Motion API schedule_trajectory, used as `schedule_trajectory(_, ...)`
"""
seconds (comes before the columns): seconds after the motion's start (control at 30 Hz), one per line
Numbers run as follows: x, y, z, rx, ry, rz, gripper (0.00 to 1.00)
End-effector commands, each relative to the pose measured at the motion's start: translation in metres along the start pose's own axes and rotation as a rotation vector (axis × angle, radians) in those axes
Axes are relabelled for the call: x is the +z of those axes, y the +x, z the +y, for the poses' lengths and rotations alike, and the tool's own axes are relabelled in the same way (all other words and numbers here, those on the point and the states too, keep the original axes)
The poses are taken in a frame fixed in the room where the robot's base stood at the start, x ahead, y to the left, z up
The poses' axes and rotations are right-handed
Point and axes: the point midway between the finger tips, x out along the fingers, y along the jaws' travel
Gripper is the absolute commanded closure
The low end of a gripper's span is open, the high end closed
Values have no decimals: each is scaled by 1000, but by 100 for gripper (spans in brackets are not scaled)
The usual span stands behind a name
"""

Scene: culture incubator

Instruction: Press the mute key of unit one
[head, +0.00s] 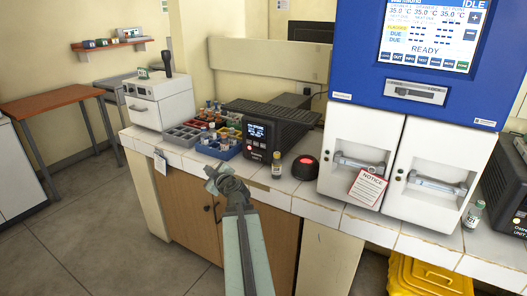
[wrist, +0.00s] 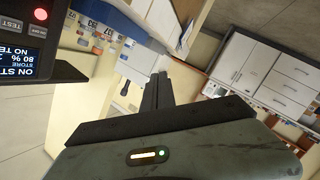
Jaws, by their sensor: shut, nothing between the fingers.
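A black unit (head: 270,122) with a lit display stands on the white tiled counter in the middle of the head view. A second black unit (head: 510,190) is cut off at the right edge. I cannot read which is unit one. In the wrist view, a black unit's panel (wrist: 68,70) shows upside down at the upper left, with a lit screen, a red round light or button (wrist: 40,14) and small keys marked TEST and ON/OFF. No mute key is legible. My gripper (head: 210,172) is shut and empty, in front of the counter's edge, left of the middle unit. It also shows in the wrist view (wrist: 160,78).
A blue-and-white incubator (head: 410,60) stands right of the middle unit. A red-topped black button (head: 305,165), a small vial (head: 277,168) and trays of bottles (head: 220,152) stand around the unit. A yellow crate (head: 430,278) is on the floor. Floor at left is clear.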

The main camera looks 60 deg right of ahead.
Motion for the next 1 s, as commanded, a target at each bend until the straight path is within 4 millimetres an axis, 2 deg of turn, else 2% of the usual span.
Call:
schedule_trajectory(0.03,21,-7,25,67,-19,-18,100)
schedule_trajectory(0.1,43,-18,57,151,-52,-46,100)
schedule_trajectory(0.2,67,-33,91,240,-88,-84,100)
schedule_trajectory(0.3,82,-44,111,291,-111,-112,100)
schedule_trajectory(0.43,89,-50,120,316,-122,-127,100)
schedule_trajectory(0.7,88,-49,120,315,-123,-127,100)
schedule_trajectory(1.0,96,-41,132,314,-123,-127,100)
